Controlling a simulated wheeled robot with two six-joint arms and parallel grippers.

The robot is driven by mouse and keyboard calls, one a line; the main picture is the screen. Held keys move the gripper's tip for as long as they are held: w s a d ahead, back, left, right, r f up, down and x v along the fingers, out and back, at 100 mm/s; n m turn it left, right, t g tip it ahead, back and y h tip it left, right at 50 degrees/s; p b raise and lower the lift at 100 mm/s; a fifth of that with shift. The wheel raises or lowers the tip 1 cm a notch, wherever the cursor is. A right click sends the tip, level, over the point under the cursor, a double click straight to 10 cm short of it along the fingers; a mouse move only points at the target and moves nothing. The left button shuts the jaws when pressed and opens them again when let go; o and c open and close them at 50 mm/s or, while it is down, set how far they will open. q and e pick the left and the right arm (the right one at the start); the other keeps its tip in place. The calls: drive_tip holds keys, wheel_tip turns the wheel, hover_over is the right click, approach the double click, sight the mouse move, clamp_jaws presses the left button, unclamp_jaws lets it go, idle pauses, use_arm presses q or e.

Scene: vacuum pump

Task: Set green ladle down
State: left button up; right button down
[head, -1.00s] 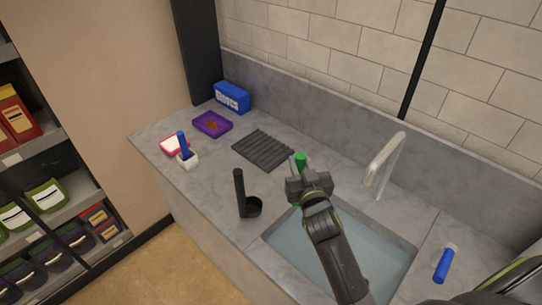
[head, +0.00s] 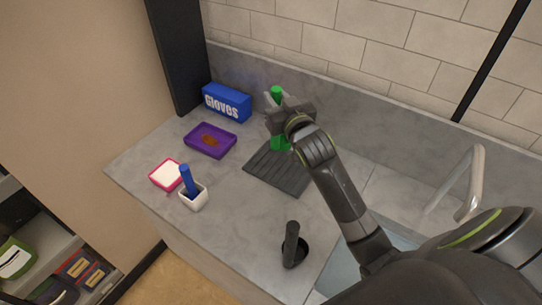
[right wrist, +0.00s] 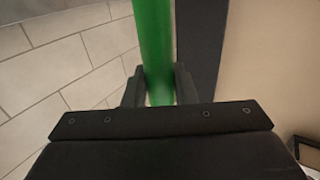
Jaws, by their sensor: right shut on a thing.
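The green ladle (head: 276,92) is held upright in my right gripper (head: 275,106), over the back part of the dark ribbed mat (head: 282,171). Its green handle shows above the jaws, and a green part shows below them. Whether its bottom touches the mat I cannot tell. In the right wrist view the green handle (right wrist: 154,45) stands between the two fingers (right wrist: 152,90), which are shut on it. My left gripper is not in view.
A blue glove box (head: 227,103), a purple tray (head: 210,140), a pink-rimmed white dish (head: 166,175) and a white holder (head: 194,198) with a blue-handled tool stand to the left. A black ladle (head: 291,245) is in front. The sink and faucet (head: 475,185) are to the right.

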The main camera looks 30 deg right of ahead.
wheel_tip(320, 180, down, 9)
drive_tip(key=shift+s+f+p, duration=0.1)
drive_tip(key=shift+p, duration=0.2)
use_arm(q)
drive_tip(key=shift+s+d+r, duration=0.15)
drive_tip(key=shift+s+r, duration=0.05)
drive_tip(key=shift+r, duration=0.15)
use_arm(e)
drive_tip(key=shift+f, duration=0.2)
drive_tip(key=shift+f, duration=0.15)
drive_tip(key=c, duration=1.2)
unclamp_jaws()
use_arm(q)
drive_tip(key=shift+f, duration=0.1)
